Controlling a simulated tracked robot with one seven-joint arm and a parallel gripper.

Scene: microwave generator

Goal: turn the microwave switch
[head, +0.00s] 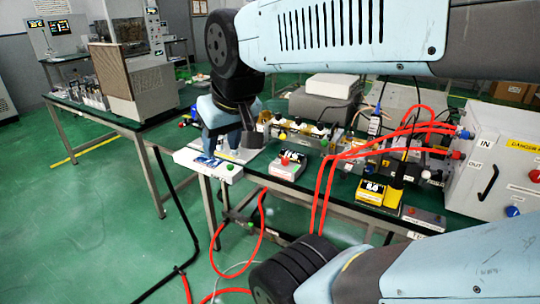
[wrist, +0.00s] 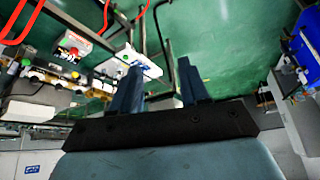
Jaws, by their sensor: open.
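My gripper (head: 230,146) hangs over the front left part of the near bench in the head view. Its two fingers are apart with nothing held between them; they also stand apart in the wrist view (wrist: 158,82). Just below it, at the bench edge, is a flat white unit (head: 205,166) with small coloured knobs, partly covered by the fingers. It shows beside the left finger in the wrist view (wrist: 150,68). To its right is a small box with a dark display and red button (head: 287,168), also in the wrist view (wrist: 75,43). I cannot tell which control is the microwave switch.
Red cables (head: 335,165) run from a grey box (head: 492,160) marked IN and OUT across the bench and over its edge. A yellow meter (head: 378,193) sits right of centre. Behind the gripper stand grey and white instruments (head: 330,88). Green floor is open at left.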

